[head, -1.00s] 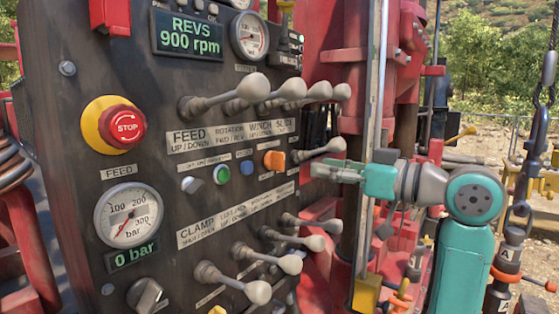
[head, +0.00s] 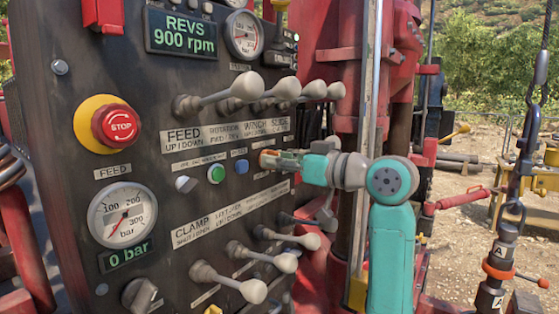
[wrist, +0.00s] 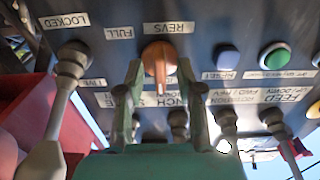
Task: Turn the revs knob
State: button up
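The orange revs knob (wrist: 158,54) is on the dark panel below the REVS label in the wrist view. Its grip bar points down in that picture. In the head view the knob (head: 267,157) is mostly hidden behind my fingers. My gripper (wrist: 159,74) is open, with one finger on each side of the knob's bar and a gap visible on both sides. In the head view my gripper (head: 281,160) is up against the panel at the knob. The REVS display (head: 181,32) reads 900 rpm.
A row of grey levers (head: 247,86) stands out above my gripper, and more levers (head: 312,241) stand out below. A blue button (head: 241,166) and a green button (head: 216,174) are left of the knob. The red stop button (head: 118,125) is further left.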

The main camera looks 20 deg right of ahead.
grip_shut()
jog(key=shift+m, duration=0.3)
jog(key=shift+d+m, duration=0.15)
jog(key=shift+m, duration=3.75)
grip_release()
